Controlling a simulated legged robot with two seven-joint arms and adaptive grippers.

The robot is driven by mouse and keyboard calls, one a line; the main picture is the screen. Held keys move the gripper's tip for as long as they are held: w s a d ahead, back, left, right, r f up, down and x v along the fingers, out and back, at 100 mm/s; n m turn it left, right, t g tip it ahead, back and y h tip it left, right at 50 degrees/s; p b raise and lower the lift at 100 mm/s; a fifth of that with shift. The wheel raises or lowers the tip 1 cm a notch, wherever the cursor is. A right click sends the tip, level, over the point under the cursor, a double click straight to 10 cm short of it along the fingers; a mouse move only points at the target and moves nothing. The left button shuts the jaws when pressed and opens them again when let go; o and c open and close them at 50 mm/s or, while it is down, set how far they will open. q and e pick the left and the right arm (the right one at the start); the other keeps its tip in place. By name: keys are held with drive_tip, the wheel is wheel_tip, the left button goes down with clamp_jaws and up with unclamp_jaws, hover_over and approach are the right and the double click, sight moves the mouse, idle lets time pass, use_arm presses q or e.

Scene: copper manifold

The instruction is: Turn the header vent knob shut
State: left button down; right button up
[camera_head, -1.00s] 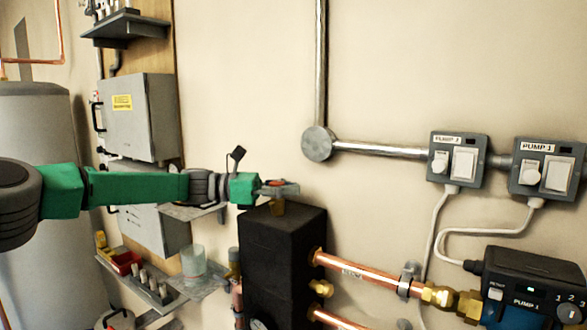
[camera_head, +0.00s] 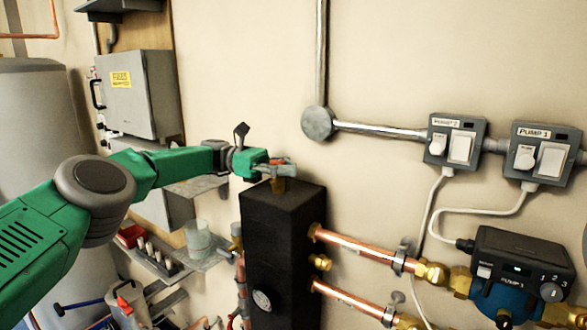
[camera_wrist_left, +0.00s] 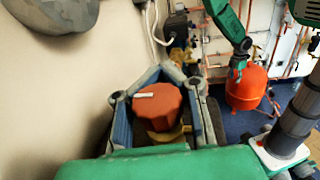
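The vent knob is red with a pale pointer mark; in the left wrist view the knob (camera_wrist_left: 158,106) sits above a brass body between my left fingers. In the head view its brass stem (camera_head: 278,185) stands on the black header block (camera_head: 283,235). My left gripper (camera_head: 280,167) is level at the knob, one finger on each side; in the left wrist view the gripper (camera_wrist_left: 160,90) closely frames it. I cannot tell whether both fingers touch it. My right arm seems to hang in the left wrist view's upper right, its gripper (camera_wrist_left: 238,68) too small to read.
Copper pipes (camera_head: 365,250) leave the block to the right, towards the pump (camera_head: 520,270). A grey shelf (camera_head: 160,262) with a clear cup (camera_head: 197,238) is left of the block. The wall (camera_head: 245,70) above the block is bare.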

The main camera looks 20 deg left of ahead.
use_arm(q)
drive_tip(key=shift+w+a+r, duration=0.2)
drive_tip(key=shift+a+r, duration=0.1)
drive_tip(key=c, duration=1.9)
unclamp_jaws()
drive_tip(key=o, duration=0.4)
drive_tip(key=shift+w+f, duration=0.1)
drive_tip(key=shift+f, duration=0.05)
drive_tip(key=shift+o, duration=0.2)
drive_tip(key=shift+w+a+f, duration=0.15)
drive_tip(key=shift+a+f, duration=0.05)
drive_tip(key=shift+a, duration=0.15)
drive_tip(key=shift+s+d+r, duration=0.1)
drive_tip(key=shift+s+d, duration=0.1)
drive_tip(key=shift+d, duration=0.35)
drive_tip(key=shift+n+t, duration=0.4)
drive_tip(key=shift+t, duration=0.2)
use_arm(e)
drive_tip(key=shift+f, duration=0.2)
